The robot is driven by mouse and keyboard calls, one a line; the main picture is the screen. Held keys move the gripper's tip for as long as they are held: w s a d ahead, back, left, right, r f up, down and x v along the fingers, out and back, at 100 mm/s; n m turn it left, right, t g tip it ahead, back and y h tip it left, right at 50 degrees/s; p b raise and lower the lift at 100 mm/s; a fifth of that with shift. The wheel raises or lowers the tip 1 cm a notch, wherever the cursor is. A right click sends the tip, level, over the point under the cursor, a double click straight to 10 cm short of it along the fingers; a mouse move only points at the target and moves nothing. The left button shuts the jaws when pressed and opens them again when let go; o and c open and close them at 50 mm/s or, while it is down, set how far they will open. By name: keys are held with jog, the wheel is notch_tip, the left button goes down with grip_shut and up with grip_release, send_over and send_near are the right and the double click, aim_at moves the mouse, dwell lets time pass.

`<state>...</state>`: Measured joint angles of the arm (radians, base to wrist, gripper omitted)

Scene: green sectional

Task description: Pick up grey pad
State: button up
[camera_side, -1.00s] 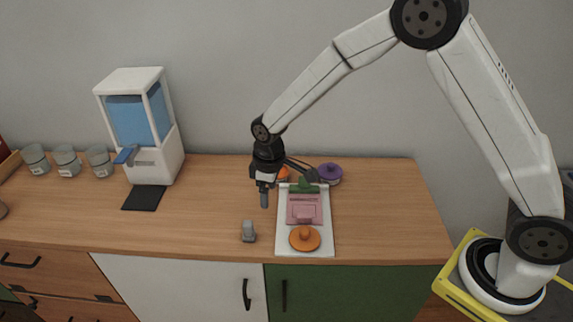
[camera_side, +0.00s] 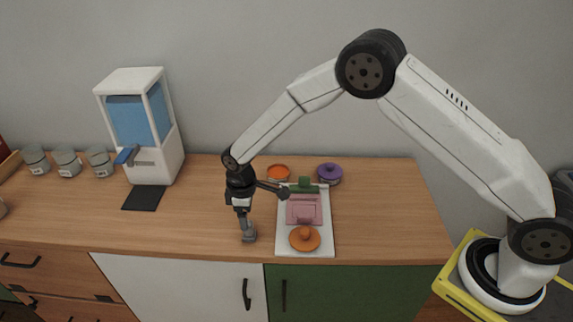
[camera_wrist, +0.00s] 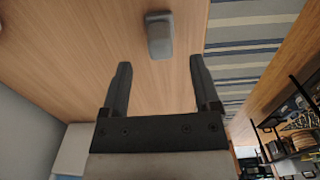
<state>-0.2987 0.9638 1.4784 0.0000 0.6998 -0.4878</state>
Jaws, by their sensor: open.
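The grey pad (camera_side: 249,236) is a small grey block with a raised handle. It sits on the wooden counter near its front edge, just left of the white board. In the side view my gripper (camera_side: 245,226) is right above it and overlaps its upper part, so I cannot tell whether they touch. In the wrist view the grey pad (camera_wrist: 159,36) lies beyond the fingertips, roughly centred between them. My gripper (camera_wrist: 157,72) is open, with nothing between its fingers.
The white board (camera_side: 318,248) holds a green piece (camera_side: 303,186), a pink piece (camera_side: 304,210) and an orange round piece (camera_side: 305,239). Orange and purple (camera_side: 330,171) round items stand behind. A water dispenser (camera_side: 140,120) and glasses (camera_side: 67,162) stand left. The counter between is clear.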

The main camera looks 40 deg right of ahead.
aim_at(249, 231)
jog(key=shift+f, duration=0.25)
jog(key=shift+s+f, duration=0.1)
jog(key=shift+f, duration=2.45)
grip_shut()
